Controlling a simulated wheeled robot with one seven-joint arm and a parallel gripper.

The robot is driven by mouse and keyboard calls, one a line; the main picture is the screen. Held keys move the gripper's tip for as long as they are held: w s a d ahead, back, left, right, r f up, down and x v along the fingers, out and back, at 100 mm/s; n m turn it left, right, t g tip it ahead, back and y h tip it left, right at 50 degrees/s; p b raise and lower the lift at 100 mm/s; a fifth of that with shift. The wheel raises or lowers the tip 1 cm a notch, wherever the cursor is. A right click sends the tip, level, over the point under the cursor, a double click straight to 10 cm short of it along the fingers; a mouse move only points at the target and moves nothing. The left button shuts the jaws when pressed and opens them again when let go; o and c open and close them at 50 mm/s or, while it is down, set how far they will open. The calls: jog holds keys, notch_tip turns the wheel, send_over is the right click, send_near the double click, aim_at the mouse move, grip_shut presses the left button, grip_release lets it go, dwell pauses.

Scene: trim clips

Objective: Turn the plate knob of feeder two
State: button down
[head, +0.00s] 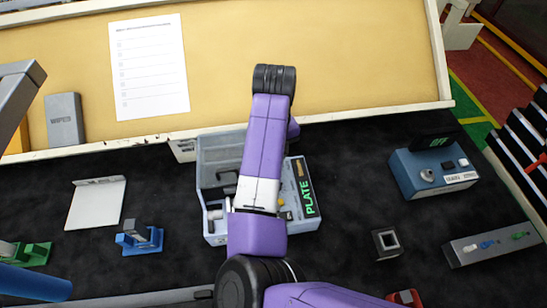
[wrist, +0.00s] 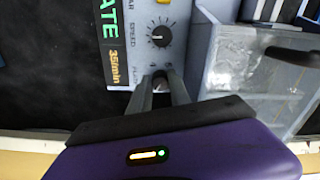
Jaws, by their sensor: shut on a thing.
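The feeder, a light blue-grey box with a green PLATE label (head: 305,187), stands mid-table in the head view, partly covered by my purple arm. In the wrist view its panel (wrist: 178,50) shows a black SPEED knob (wrist: 160,36) with a dial scale and a 35/min label (wrist: 113,62). My gripper (wrist: 162,78) is over the lower part of this panel, its two fingers shut on the plate knob, which is mostly hidden between the fingertips. Small lettering beside it is partly legible. My gripper is hidden behind the arm in the head view.
The feeder's clear bin (wrist: 255,65) lies right of my fingers in the wrist view. A blue box with knobs (head: 432,170) and a grey switch strip (head: 492,243) stand at the right. A blue clip fixture (head: 138,238) and white plate (head: 97,203) are at the left.

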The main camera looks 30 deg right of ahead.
jog(key=c, duration=1.5)
grip_release()
notch_tip(320, 180, up, 8)
jog(key=shift+f, duration=0.1)
